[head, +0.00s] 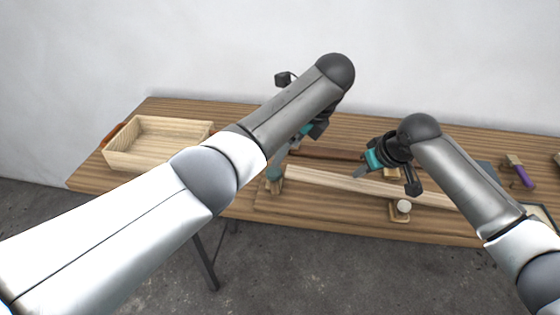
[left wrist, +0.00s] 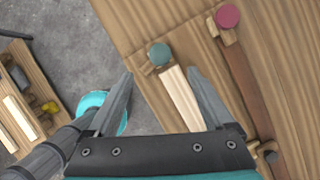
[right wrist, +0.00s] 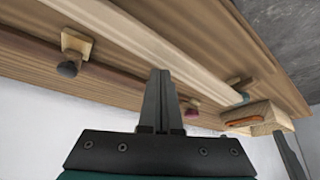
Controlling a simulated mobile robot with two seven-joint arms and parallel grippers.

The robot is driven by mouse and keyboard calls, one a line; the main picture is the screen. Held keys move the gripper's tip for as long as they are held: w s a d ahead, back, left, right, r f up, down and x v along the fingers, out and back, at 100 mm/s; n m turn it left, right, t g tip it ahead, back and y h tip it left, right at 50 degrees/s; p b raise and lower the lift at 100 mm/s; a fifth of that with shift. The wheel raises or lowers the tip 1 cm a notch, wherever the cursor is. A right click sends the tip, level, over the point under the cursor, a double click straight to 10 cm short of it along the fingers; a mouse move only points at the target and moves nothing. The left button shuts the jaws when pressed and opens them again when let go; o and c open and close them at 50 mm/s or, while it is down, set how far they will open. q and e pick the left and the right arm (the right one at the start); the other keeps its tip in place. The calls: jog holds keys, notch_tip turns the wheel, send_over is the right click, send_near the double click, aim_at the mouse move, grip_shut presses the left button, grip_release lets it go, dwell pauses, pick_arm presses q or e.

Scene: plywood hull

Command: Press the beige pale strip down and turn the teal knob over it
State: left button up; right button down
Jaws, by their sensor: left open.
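The pale beige strip (head: 335,183) lies lengthwise on a wooden board on the table. The teal knob (left wrist: 158,54) sits on a small wooden piece at the strip's end; the strip (left wrist: 181,98) starts right beside it. I cannot tell whether that piece overlaps the strip. My left gripper (left wrist: 160,74) is open, its fingers apart on either side of the strip's end and just short of the knob in the left wrist view. My right gripper (right wrist: 160,72) is shut and empty, its tips at the strip's edge; contact with the strip (right wrist: 150,40) is unclear.
A brown strip (left wrist: 242,90) runs alongside, with a magenta knob (left wrist: 228,16) at its end and a dark knob (right wrist: 68,68) beyond. A cream knob (head: 403,206) stands in front of the pale strip. A wooden tray (head: 118,158) is at left; a purple-handled brush (head: 522,175) at right.

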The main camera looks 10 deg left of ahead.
aim_at(274, 171)
pick_arm(q)
jog(key=x, duration=0.9)
jog(key=shift+a+f, duration=0.1)
jog(key=shift+f, duration=0.1)
jog(key=shift+c, duration=0.3)
grip_shut()
pick_arm(e)
jog(key=shift+f, duration=0.15)
